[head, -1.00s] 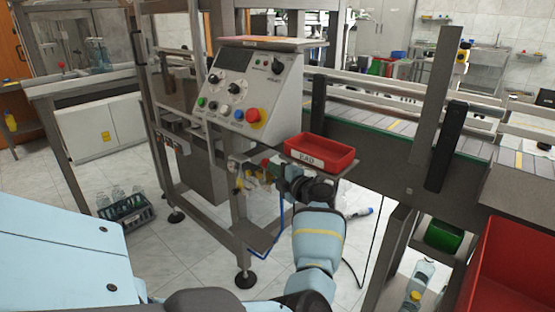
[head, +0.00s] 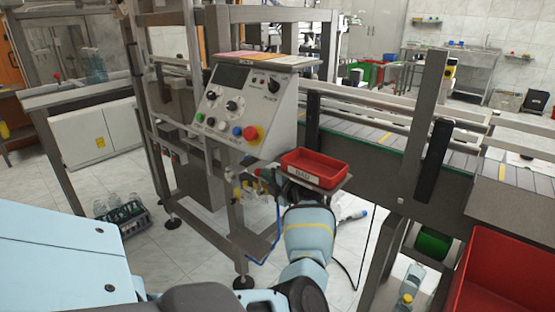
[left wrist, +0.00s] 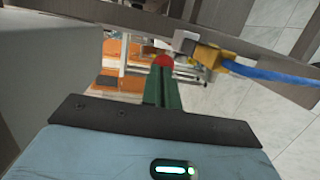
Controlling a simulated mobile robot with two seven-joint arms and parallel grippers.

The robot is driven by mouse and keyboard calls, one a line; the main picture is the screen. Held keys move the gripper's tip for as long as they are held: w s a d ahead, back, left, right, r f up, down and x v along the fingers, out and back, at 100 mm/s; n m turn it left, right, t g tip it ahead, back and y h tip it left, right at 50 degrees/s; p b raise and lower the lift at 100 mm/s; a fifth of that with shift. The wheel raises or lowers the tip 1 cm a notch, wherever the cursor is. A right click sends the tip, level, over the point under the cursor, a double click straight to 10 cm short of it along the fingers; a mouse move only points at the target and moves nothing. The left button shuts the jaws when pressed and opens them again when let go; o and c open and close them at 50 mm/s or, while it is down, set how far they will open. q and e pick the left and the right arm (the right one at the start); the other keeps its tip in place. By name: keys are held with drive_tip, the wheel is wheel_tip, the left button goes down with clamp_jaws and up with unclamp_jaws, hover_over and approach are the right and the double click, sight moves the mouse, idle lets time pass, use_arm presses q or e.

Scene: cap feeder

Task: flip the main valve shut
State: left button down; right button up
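The main valve's red handle (left wrist: 164,61) shows at the tips of my left gripper (left wrist: 163,72) in the left wrist view. The green fingers lie close together and look shut. The red part is at or just beyond the tips; I cannot tell whether they touch. A brass-yellow fitting (left wrist: 208,58) with a blue hose (left wrist: 262,73) sits right of the fingers. In the head view, my left wrist is beneath the red tray, near the yellow fittings (head: 238,190) under the control panel; the fingertips are mostly hidden there. My right gripper is not in view.
A red tray labelled BAD (head: 318,166) stands just above my left wrist. The control panel (head: 245,105) with its red button is above left. The conveyor (head: 375,137) runs right. A large red bin (head: 495,285) is at lower right.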

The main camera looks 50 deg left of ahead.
use_arm(q)
drive_tip(key=shift+a+r, duration=0.15)
drive_tip(key=shift+r, duration=0.05)
drive_tip(key=d, duration=0.8)
drive_tip(key=shift+w+r, duration=0.15)
drive_tip(key=shift+r, duration=0.1)
